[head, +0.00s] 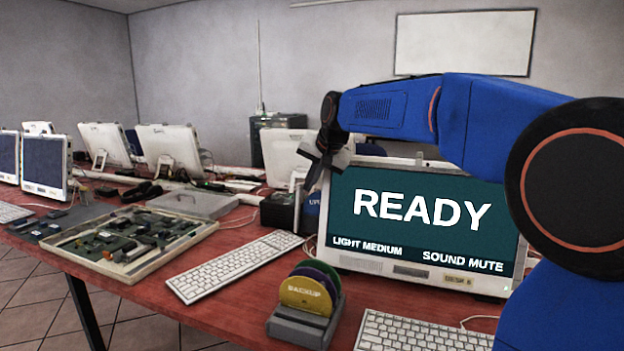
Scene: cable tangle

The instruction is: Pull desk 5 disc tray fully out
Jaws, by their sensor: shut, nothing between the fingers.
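A white all-in-one computer (345,258) stands on the red table, its screen (425,218) showing READY, LIGHT MEDIUM and SOUND MUTE. A small label (458,281) on its lower bezel reads DESK, with a number too small to read surely. A grey slotted panel (411,272) sits in that bezel beside the label. No tray is seen sticking out at the front, and the computer's right edge is hidden by my arm. My gripper (313,176) is shut and empty, pointing down at the screen's upper left corner; I cannot tell whether it touches.
A disc holder (303,328) with several discs, the front one marked BACKUP (306,296), stands before the computer. Keyboards (235,266) lie at left and front right (420,334). A tray of circuit boards (72,243) is at left. More computers (170,150) stand behind.

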